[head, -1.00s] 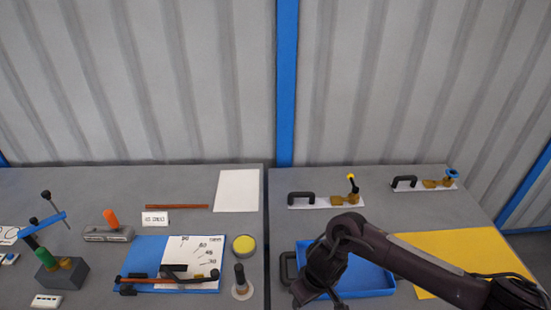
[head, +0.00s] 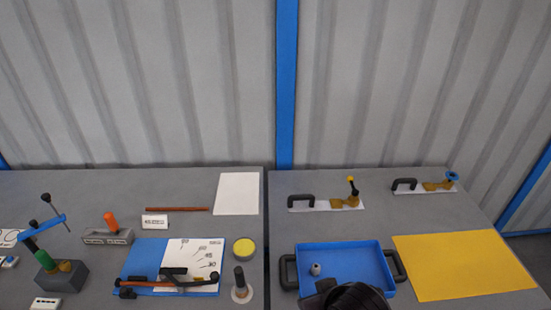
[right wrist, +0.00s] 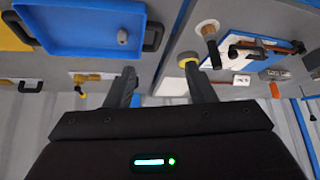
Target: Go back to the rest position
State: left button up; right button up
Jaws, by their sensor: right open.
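My right arm (head: 345,297) shows only as a dark rounded part at the bottom edge of the head view, in front of the blue tray's near side. My right gripper (right wrist: 160,82) shows in the right wrist view with its two fingers wide apart and nothing between them. The blue tray (head: 345,247) with two black handles stands at the front of the right table. A small grey piece (head: 316,269) lies inside it at the left; it also shows in the right wrist view (right wrist: 122,36). My left gripper is out of view.
A yellow sheet (head: 465,265) lies right of the tray. Two plates with black handles and brass valves (head: 345,202) stand behind. The left table holds a blue board with a bar clamp (head: 145,255), a yellow-topped tin (head: 244,247) and an upright dark-handled tool (head: 240,280).

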jog(key=s+d+f+m+g+h, duration=0.1)
jog(key=s+d+m+g+h, duration=0.15)
jog(key=s+d, duration=0.65)
notch_tip(320, 180, down, 38)
jog(key=s+d+f+n+g+b, duration=0.1)
jog(key=d+g+b, duration=0.1)
jog(key=b, duration=0.6)
jog(key=s+d+f+b, duration=0.3)
jog(key=s+f+b, duration=0.2)
jog(key=s+f, duration=1.4)
notch_tip(320, 180, down, 4)
jog(key=shift+s+r+g, duration=0.2)
jog(key=shift+g, duration=0.15)
